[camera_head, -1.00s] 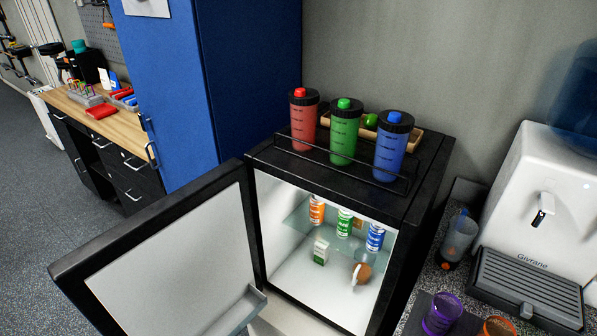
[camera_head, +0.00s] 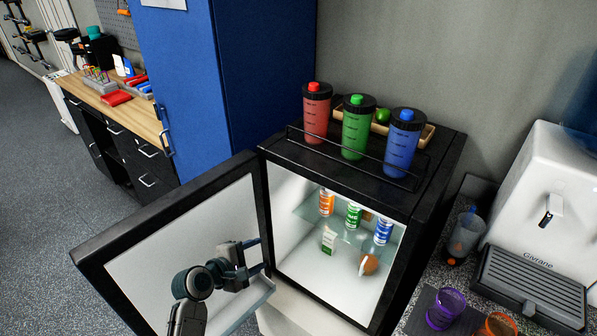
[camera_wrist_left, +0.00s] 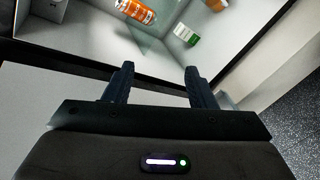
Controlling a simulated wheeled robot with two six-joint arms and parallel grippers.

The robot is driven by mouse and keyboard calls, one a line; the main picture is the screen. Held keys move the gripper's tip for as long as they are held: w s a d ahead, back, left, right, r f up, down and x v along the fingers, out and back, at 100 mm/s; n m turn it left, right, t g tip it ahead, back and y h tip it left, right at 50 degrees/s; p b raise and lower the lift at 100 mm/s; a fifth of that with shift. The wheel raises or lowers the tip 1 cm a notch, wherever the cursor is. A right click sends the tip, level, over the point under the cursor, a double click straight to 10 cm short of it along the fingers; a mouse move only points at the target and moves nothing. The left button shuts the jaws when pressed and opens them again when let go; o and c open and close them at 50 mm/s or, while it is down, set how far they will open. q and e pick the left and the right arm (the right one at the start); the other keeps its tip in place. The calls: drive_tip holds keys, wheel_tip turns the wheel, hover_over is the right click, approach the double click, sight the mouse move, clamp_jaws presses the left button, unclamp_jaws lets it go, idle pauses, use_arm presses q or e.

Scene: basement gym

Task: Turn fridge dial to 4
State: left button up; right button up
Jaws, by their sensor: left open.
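The small fridge (camera_head: 430,205) stands open, its door (camera_head: 165,222) swung out to the left. Its lit white interior has a glass shelf with an orange can (camera_head: 326,202), a green can (camera_head: 353,214) and a blue can (camera_head: 384,231). I cannot make out a dial or its numbers. My left gripper (camera_head: 257,256) is open and empty in front of the door's inner face, close to the left edge of the fridge opening. In the left wrist view its fingers (camera_wrist_left: 159,70) point toward the interior, where the orange can (camera_wrist_left: 135,11) shows.
Inside are also a small green-and-white carton (camera_head: 329,240) and a brown round item (camera_head: 369,264). Red, green and blue bottles stand in the top rack (camera_head: 335,160). A blue cabinet (camera_head: 235,90) is behind; a water dispenser (camera_head: 530,220) is at right.

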use_arm(q)
drive_tip(key=w+d+r+n+t+h, duration=0.1)
drive_tip(key=w+d+r+n+t, duration=0.15)
drive_tip(key=w+r+n, duration=0.45)
drive_tip(key=w+d+r+n+t+h, duration=0.25)
drive_tip(key=w+r+n, duration=0.2)
drive_tip(key=w, duration=0.35)
drive_tip(key=x, duration=1)
drive_tip(key=shift+w+d+f+n+y+p, duration=0.3)
drive_tip(key=shift+f+n+y+p, duration=0.15)
drive_tip(key=shift+f, duration=0.35)
drive_tip(key=shift+c, duration=0.4)
drive_tip(key=c, duration=0.9)
drive_tip(key=o, duration=1)
drive_tip(key=b+v, duration=0.1)
drive_tip(key=v, duration=1)
drive_tip(key=shift+w+r, duration=0.1)
drive_tip(key=shift+r, duration=0.1)
